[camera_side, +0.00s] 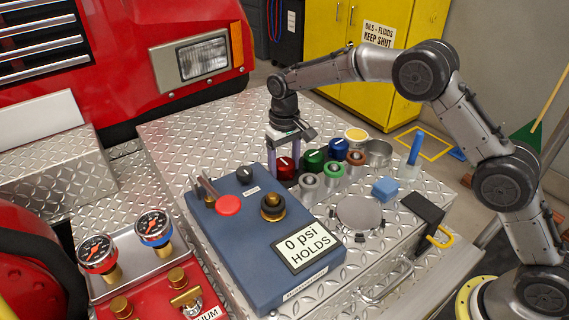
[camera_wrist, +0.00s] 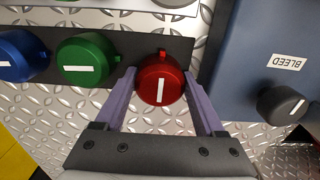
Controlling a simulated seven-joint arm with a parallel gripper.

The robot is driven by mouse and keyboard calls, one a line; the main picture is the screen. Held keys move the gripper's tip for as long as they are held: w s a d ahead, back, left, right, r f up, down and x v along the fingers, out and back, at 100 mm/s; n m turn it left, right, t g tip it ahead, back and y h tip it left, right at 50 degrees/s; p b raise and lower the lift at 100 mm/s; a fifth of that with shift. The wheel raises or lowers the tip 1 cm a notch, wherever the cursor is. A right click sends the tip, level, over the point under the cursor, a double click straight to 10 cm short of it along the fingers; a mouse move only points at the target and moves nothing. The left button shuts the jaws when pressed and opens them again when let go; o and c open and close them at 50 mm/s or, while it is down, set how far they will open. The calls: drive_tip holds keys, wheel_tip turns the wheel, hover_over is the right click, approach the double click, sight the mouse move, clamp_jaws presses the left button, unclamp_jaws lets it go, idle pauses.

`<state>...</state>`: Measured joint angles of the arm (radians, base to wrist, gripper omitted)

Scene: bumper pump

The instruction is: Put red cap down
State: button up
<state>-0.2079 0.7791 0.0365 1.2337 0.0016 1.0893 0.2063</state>
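The red cap (camera_side: 287,168) has a white line on top. It is at the end of a dark strip that also bears the green cap (camera_side: 314,159) and the blue cap (camera_side: 338,149). My gripper (camera_wrist: 160,75) points down with one finger on each side of the red cap (camera_wrist: 160,82). Both fingertips appear to touch its sides, so the gripper looks shut on it. The cap is upright and at or very near the strip; its underside is hidden. The green cap (camera_wrist: 84,60) and blue cap (camera_wrist: 20,56) also show in the wrist view.
Several capped fittings in grey, green and brown (camera_side: 333,170) stand in front of the cap row. A blue box (camera_side: 262,240) with a "0 psi HOLDS" display and knobs sits close beside the red cap. A blue sponge (camera_side: 385,189) and round lid (camera_side: 359,213) lie to the right.

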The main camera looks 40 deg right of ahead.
sight(285, 162)
drive_tip(key=shift+o, duration=0.3)
drive_tip(key=shift+d+f, duration=0.1)
drive_tip(key=shift+f, duration=0.05)
wheel_tip(285, 162, up, 13)
drive_tip(key=shift+r, duration=0.2)
